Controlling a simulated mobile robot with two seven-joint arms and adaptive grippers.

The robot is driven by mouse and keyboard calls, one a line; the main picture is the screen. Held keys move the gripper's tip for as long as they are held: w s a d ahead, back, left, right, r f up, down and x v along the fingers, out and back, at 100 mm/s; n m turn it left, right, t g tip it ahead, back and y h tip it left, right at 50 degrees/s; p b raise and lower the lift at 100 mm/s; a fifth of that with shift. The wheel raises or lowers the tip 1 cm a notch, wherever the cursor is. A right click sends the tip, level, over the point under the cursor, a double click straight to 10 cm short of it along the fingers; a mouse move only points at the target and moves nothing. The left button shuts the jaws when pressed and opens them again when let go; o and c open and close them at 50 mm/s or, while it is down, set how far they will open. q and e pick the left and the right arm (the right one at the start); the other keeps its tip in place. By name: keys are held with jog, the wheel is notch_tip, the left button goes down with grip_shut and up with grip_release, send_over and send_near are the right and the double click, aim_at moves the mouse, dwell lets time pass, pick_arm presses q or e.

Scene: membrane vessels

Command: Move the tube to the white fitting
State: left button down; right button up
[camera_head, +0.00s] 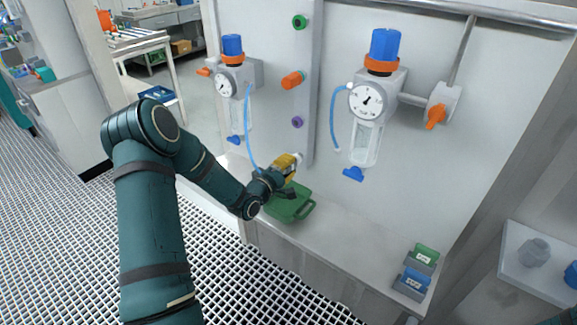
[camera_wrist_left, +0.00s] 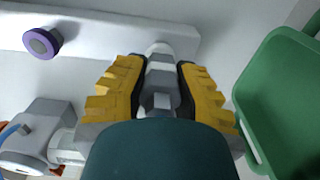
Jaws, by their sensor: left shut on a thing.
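A thin blue tube (camera_head: 249,130) hangs from the left vessel and runs down behind my left gripper (camera_head: 291,165), which has yellow fingers. The gripper is shut on what seems to be the tube's end; the fingers mostly hide it. In the left wrist view the gripper (camera_wrist_left: 160,85) holds a grey piece between its fingers. The white fitting (camera_head: 299,156) is the lowest one on the rail, right at the fingertips. It shows as a rounded white end (camera_wrist_left: 160,48) just beyond them. I cannot tell whether tube and fitting are joined. My right gripper is out of view.
Above on the rail are purple (camera_head: 297,122), orange (camera_head: 292,80) and green (camera_head: 299,22) fittings. A green tray (camera_head: 300,213) lies on the ledge just below the gripper. The right vessel (camera_head: 366,140) has its own blue tube. Small boxes (camera_head: 417,271) stand at the ledge's right end.

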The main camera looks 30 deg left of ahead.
pick_arm(q)
jog(key=shift+w, duration=0.55)
jog(key=c, duration=0.8)
grip_release()
jog(key=s, duration=1.2)
jog(key=shift+a, duration=0.4)
jog(key=shift+f, duration=0.1)
